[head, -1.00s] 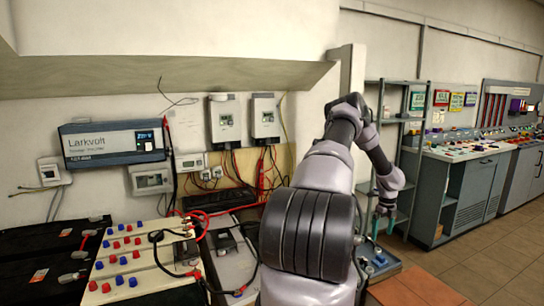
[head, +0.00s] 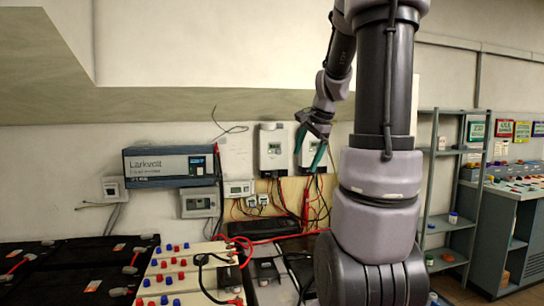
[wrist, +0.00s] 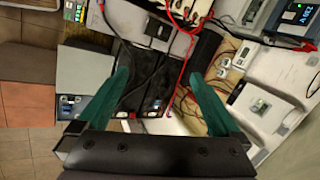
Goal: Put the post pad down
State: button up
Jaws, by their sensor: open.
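My gripper (head: 312,143) is raised in front of the wall with the inverter and controllers. In the wrist view its two green fingers (wrist: 157,76) stand wide apart with nothing held between them. I cannot make out which thing is the post pad. Small red and blue pieces (head: 165,279) sit in rows on the pale battery block (head: 188,262) at the lower left of the head view. In the wrist view a dark battery (wrist: 150,82) shows beyond the fingers, well apart from them.
A blue-grey inverter (head: 170,166) and a white controller (head: 272,150) hang on the wall, with loose red and black cables below. Black batteries (head: 60,272) stand at the left. A grey shelf rack (head: 431,190) stands at the right, holding small items. Floor shows beyond it.

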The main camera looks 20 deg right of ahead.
jog(key=s+a+r+n+t+y, duration=0.1)
jog(key=s+a+r+n, duration=0.2)
jog(key=s+a+n, duration=0.9)
jog(key=s+a, duration=0.5)
jog(key=a, duration=0.2)
jog(key=shift+s+r+t, duration=0.15)
jog(key=shift+r+t, duration=0.05)
jog(key=shift+t, duration=0.2)
